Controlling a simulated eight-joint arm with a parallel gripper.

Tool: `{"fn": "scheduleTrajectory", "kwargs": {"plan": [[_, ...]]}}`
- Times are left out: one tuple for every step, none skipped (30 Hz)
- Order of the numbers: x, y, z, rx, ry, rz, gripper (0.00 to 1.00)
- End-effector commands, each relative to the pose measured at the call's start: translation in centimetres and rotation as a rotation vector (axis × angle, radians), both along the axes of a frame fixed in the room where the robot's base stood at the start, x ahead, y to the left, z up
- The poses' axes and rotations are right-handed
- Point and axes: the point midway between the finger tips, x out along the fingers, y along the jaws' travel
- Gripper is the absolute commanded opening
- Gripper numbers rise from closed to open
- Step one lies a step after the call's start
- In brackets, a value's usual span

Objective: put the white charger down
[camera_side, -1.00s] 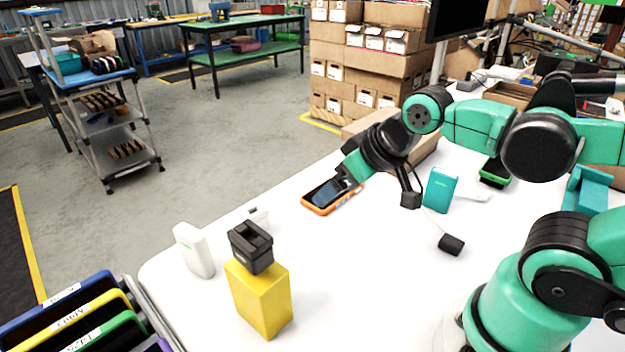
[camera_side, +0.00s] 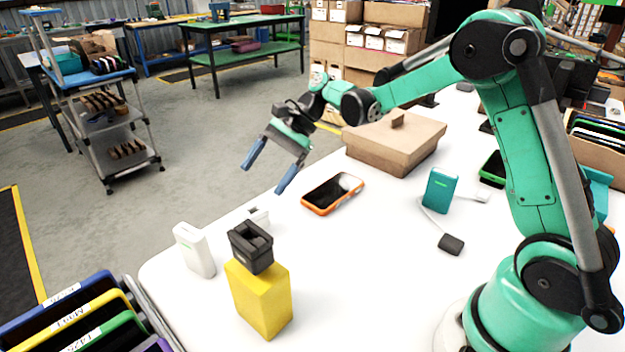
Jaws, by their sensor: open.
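A small white block (camera_side: 259,215), which looks like a charger, sits on the white table, partly hidden behind a black holder-like part. A larger white upright case (camera_side: 194,250) with a small green mark stands to its left, near the table edge. I cannot tell for certain which of the two is the charger. My gripper (camera_side: 263,178) is raised, its two blue fingers spread wide with nothing between them. It appears above and behind the small white block, near the table's far left edge.
The black part (camera_side: 251,246) rests on a yellow box (camera_side: 259,297). An orange-edged phone (camera_side: 333,193) lies flat right of my gripper. A teal case (camera_side: 440,190), a small black cabled block (camera_side: 451,244) and a lidded carton (camera_side: 395,142) are further right. The front middle table is clear.

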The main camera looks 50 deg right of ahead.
Motion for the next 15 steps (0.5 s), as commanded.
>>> {"fn": "scheduleTrajectory", "kwargs": {"plan": [[0.8,-0.4,-1.1,0.063,0.06,-0.031,0.82],[1.0,-0.6,-1.6,0.101,0.099,-0.046,0.82],[1.3,-0.8,-2.3,0.148,0.146,-0.064,0.82],[1.4,-1.0,-2.8,0.181,0.181,-0.074,0.82],[1.5,-1.1,-3.3,0.21,0.212,-0.082,0.82],[1.5,-1.3,-3.9,0.244,0.248,-0.093,0.82],[1.5,-1.5,-4.3,0.264,0.274,-0.098,0.82],[1.5,-1.6,-4.6,0.283,0.294,-0.101,0.82],[1.5,-1.7,-5.0,0.304,0.318,-0.105,0.82],[1.5,-1.7,-5.2,0.317,0.332,-0.108,0.82],[1.4,-1.8,-5.4,0.325,0.345,-0.109,0.82],[1.4,-1.9,-5.6,0.337,0.357,-0.111,0.82],[1.4,-1.9,-5.7,0.342,0.363,-0.111,0.82],[1.4,-1.8,-5.8,0.346,0.368,-0.112,0.82],[1.4,-1.6,-6.0,0.348,0.373,-0.112,0.82]]}}
